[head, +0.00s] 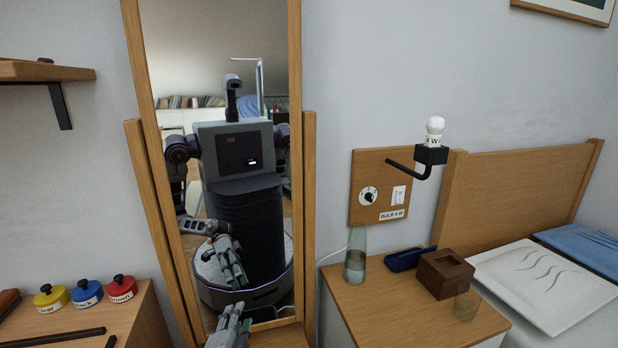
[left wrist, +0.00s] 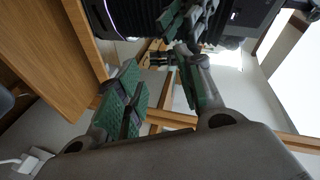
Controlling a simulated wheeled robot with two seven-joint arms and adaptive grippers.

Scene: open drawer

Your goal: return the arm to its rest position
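My left gripper (head: 235,322) shows at the bottom edge of the head view, in front of the lower part of a tall wood-framed mirror (head: 215,120). In the left wrist view its green-padded fingers (left wrist: 160,100) stand apart with nothing visible between them, so it is open and empty. The mirror reflects my body and a gripper. Most of my left arm is out of the head view. My right gripper is not directly seen.
A wooden cabinet at left carries yellow (head: 51,298), blue (head: 87,293) and red (head: 121,288) lidded jars. The nightstand (head: 375,310) at right holds a glass vase (head: 355,262), a blue tray (head: 408,259) and a brown box (head: 444,274). A bulb lamp (head: 432,150) juts from the wall.

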